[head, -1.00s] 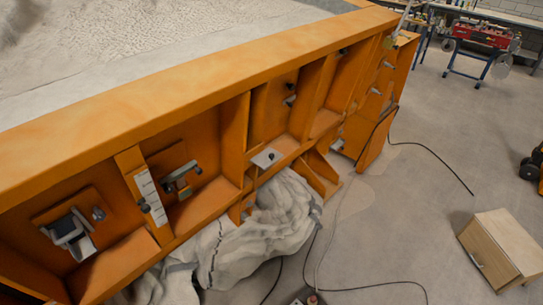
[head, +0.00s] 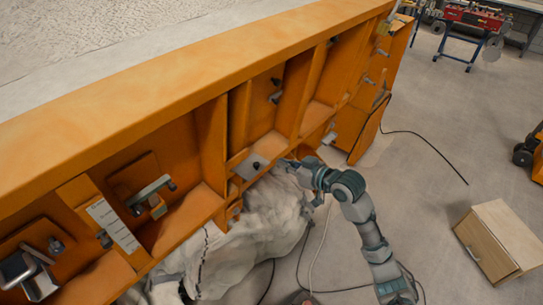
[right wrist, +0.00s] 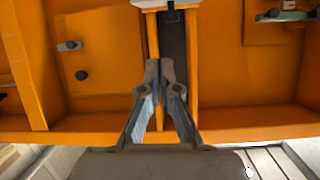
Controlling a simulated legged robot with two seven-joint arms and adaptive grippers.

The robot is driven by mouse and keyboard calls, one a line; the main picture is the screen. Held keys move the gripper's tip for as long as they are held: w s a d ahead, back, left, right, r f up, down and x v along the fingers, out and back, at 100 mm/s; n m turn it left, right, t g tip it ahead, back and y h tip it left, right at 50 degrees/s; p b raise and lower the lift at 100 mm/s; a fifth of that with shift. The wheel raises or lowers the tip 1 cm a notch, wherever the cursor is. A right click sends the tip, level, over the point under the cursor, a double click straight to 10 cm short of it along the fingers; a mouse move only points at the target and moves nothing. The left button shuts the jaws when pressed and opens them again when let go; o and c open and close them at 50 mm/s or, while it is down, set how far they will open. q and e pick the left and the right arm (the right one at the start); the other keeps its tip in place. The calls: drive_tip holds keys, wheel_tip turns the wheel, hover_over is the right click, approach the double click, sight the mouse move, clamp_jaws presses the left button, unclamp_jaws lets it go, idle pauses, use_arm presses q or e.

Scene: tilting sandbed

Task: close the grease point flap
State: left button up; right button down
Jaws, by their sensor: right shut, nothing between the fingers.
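A small grey metal plate with a dark knob (head: 252,165) sticks out from the lower edge of the orange frame, between two bays. It looks like the grease point flap, standing open. A pale edge of what may be the same plate shows at the top of the right wrist view (right wrist: 165,4), largely cut off. My right gripper (head: 288,164) is just right of the plate in the head view, apart from it. In the right wrist view its fingertips (right wrist: 160,66) are together and empty, in front of an orange rib and a dark strip. My left gripper is not in view.
The orange sandbed frame (head: 180,95) has ribs and deep bays. A latch handle (head: 150,192) and a clamp (head: 28,272) are further left. Crumpled pale cloth (head: 235,245) hangs below. Cables cross the floor, and a wooden cabinet (head: 498,237) stands at right.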

sight(261, 163)
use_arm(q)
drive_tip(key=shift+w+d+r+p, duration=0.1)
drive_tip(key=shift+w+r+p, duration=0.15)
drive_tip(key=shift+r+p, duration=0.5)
use_arm(e)
drive_tip(key=shift+n+y, duration=0.3)
drive_tip(key=shift+n, duration=0.2)
drive_tip(key=x, duration=0.2)
drive_tip(key=s+x, duration=0.1)
drive_tip(key=x, duration=0.2)
drive_tip(key=a+f+x, duration=0.1)
drive_tip(key=x, duration=0.2)
drive_tip(key=shift+a+f, duration=0.1)
drive_tip(key=shift+f, duration=0.05)
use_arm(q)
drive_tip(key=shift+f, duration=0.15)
use_arm(e)
drive_tip(key=shift+a, duration=0.1)
